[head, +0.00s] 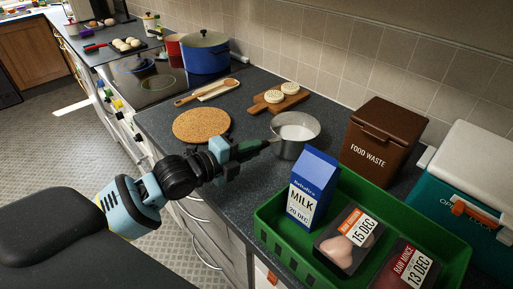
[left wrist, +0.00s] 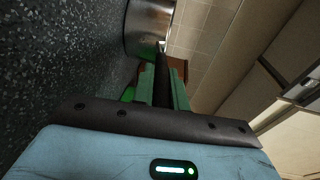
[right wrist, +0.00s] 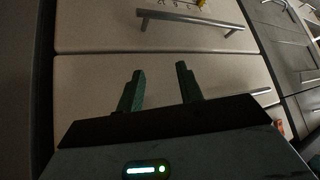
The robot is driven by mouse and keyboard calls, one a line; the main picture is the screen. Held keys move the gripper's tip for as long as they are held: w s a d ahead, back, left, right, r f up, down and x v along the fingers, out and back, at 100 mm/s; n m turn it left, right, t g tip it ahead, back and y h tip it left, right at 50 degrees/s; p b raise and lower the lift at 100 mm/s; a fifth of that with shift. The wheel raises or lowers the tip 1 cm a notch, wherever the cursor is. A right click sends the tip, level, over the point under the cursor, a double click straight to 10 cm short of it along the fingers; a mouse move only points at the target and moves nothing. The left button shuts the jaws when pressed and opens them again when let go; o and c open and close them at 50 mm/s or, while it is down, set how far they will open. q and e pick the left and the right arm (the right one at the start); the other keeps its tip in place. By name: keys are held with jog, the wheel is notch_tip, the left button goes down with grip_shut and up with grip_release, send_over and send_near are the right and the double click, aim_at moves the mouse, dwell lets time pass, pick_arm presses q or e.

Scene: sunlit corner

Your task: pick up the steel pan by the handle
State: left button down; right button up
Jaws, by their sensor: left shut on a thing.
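The steel pan (head: 290,150) stands upright on the dark counter, with its handle pointing left toward my arm. My left gripper (head: 248,150) is shut on the dark handle, which is mostly hidden by the fingers. In the left wrist view the handle (left wrist: 161,62) runs between the green fingers of the gripper (left wrist: 163,85), and the pan's shiny side (left wrist: 148,25) is just beyond. My right gripper (right wrist: 158,88) is open and empty in front of pale drawer fronts. It is outside the head view.
A green crate (head: 262,222) with a milk carton (head: 313,188) and meat packs is close in front of the pan. A brown food waste bin (head: 383,140) stands right of it. A cork mat (head: 201,125) and a board with two round pale items (head: 279,99) lie behind.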

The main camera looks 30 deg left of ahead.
pick_arm(q)
jog(key=shift+r+p, duration=0.35)
jog(key=shift+r, duration=4.6)
